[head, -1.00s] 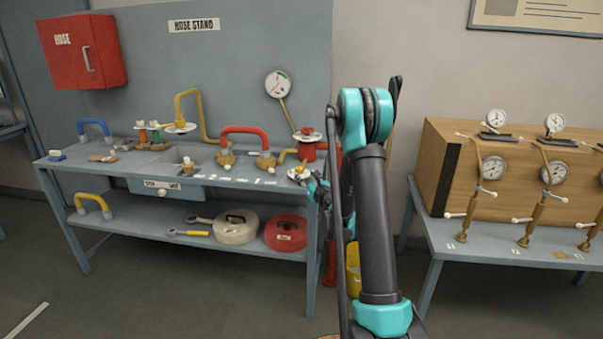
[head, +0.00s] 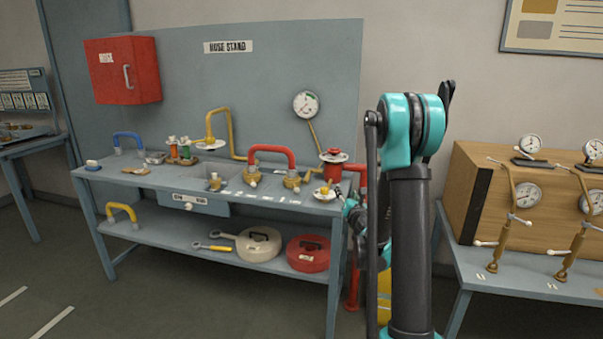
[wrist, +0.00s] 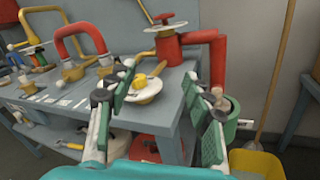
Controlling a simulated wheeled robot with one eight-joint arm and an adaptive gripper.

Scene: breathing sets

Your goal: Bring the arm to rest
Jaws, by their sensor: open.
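My gripper (wrist: 163,112) is open in the wrist view, its green-padded fingers spread with nothing held between them. Beyond the fingers, a white dish with a yellow knob (wrist: 145,86) sits at the right end of the bench; it also shows in the head view (head: 325,193). In the head view my raised arm stands in front of the right side of the scene. It hides most of the gripper, which is beside the bench's right end.
The hose stand bench (head: 150,182) carries a red hose (head: 270,149) and a red standpipe (head: 334,170). A wooden gauge case (head: 460,190) stands on another table at the right. A yellow bucket (wrist: 255,163) is below the gripper. Open floor lies at the left front.

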